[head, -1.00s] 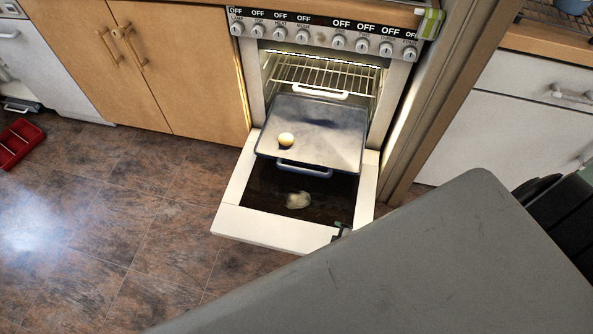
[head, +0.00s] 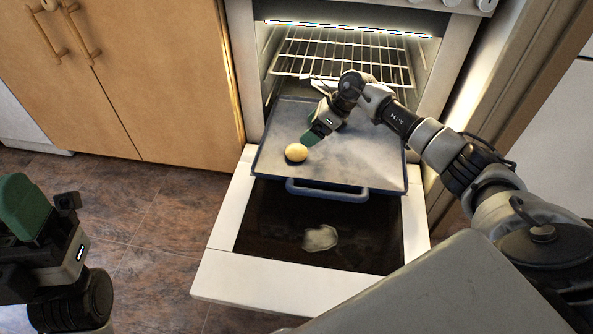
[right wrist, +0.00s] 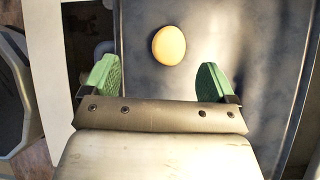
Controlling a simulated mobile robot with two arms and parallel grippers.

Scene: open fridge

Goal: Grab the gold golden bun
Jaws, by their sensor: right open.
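The golden bun (head: 296,152) is small, round and pale gold. It lies on the left part of a grey baking tray (head: 370,158), which sticks out of the oven. In the right wrist view the bun (right wrist: 168,45) lies just beyond and between the two green fingertips, apart from both. My right gripper (head: 318,130) is over the tray close to the bun; in its wrist view the right gripper (right wrist: 156,82) is open and empty. My left gripper (head: 35,208) is at the left edge of the head view, away from the oven; its finger gap is not clear.
The oven door (head: 275,285) is folded down below the tray, with a pale patch on its glass. A wire rack (head: 340,60) is inside the oven above the tray. Wooden cabinets (head: 140,70) stand to the left. The floor at left is clear.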

